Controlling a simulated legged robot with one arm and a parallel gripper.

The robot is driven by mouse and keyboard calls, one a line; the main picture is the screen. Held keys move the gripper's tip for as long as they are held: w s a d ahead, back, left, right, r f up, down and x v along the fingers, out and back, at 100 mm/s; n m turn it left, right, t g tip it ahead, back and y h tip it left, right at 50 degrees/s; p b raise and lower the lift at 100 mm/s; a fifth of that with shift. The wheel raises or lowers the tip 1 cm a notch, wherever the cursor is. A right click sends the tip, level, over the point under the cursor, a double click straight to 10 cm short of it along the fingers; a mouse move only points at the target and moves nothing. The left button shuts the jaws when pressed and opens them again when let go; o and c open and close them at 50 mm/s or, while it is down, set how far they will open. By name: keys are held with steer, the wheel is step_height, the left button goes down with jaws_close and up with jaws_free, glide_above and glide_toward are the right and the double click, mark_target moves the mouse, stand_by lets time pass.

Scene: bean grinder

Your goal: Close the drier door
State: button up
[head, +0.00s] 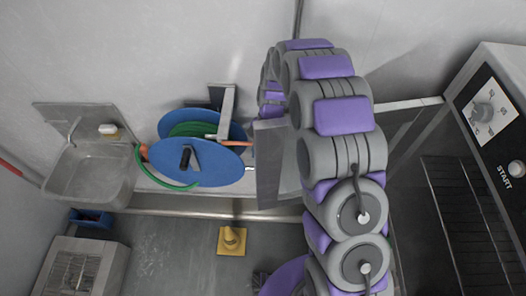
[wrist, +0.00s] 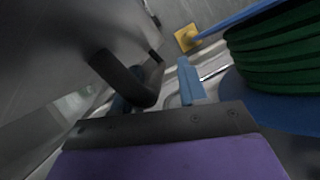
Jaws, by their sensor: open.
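The drier (head: 470,190) stands at the right in the head view, with a dial panel and a START button. Its door (head: 410,112) appears swung open as a grey framed panel, partly hidden behind my purple and grey arm. In the wrist view a smooth dark grey surface, probably the door (wrist: 60,45), fills the upper left. A black bent bar, apparently its handle (wrist: 125,75), stands out from it. My gripper (wrist: 170,75) is open beside this bar; I cannot tell whether it touches. In the head view the arm hides my gripper.
A blue reel (head: 205,165) with green hose is on the wall left of the arm, and it is close on the right in the wrist view (wrist: 280,105). A metal sink (head: 90,175) is at the left.

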steer(key=shift+a+f, duration=0.1)
steer(key=shift+f, duration=0.05)
steer(key=shift+d, duration=0.5)
steer(key=shift+c, duration=0.2)
steer(key=shift+d, duration=0.15)
steer(key=shift+c, duration=0.7)
jaws_close()
